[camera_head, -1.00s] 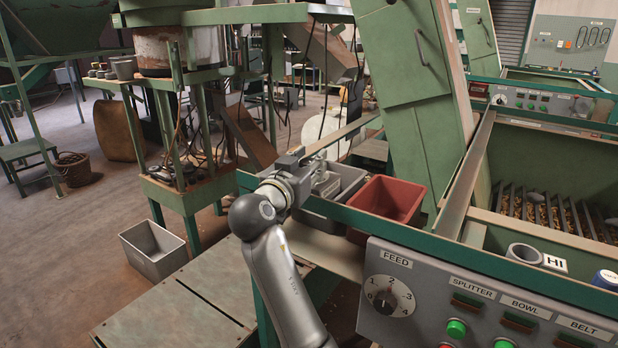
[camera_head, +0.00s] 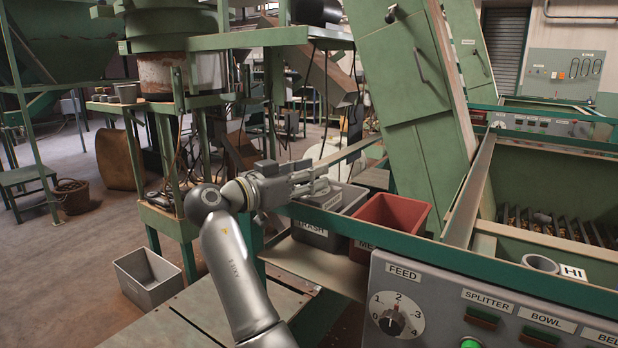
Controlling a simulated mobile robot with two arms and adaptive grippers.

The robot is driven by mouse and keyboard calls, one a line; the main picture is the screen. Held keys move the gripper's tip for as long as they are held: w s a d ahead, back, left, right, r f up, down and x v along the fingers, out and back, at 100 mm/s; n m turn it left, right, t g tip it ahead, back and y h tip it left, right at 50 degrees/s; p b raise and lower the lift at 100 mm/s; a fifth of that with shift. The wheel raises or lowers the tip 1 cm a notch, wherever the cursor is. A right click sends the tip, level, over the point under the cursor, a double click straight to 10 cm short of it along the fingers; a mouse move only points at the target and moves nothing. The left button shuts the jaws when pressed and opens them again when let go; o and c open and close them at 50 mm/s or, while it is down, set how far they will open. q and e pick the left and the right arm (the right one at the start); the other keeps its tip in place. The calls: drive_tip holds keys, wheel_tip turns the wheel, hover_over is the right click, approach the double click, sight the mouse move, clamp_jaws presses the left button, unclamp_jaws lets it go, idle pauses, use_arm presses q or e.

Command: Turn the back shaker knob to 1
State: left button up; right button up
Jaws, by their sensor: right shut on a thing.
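No label reading "shaker" is legible. A small white dial with a knob (camera_head: 500,126) sits on the far control panel behind the hopper; its setting is too small to read. A larger dark knob (camera_head: 391,322) marked FEED, with a numbered dial, is on the near grey panel; I cannot tell its pointer's setting. My right gripper (camera_head: 325,190) reaches over the grey bin marked TRASH, well left of both knobs. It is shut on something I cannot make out. My left gripper is not in view.
A grey bin (camera_head: 318,238) and a red bin (camera_head: 372,243) stand behind the green front rail. A green sloping chute (camera_head: 412,115) rises beyond them. A grey ring (camera_head: 540,263) and an HI tag lie on the hopper's edge. An empty grey tub (camera_head: 147,280) is at lower left.

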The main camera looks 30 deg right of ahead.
drive_tip(key=o, duration=1.1)
drive_tip(key=shift+d, duration=0.1)
drive_tip(key=shift+c, duration=0.2)
drive_tip(key=s+a, duration=0.1)
drive_tip(key=a, duration=1.1)
drive_tip(key=shift+s, duration=0.3)
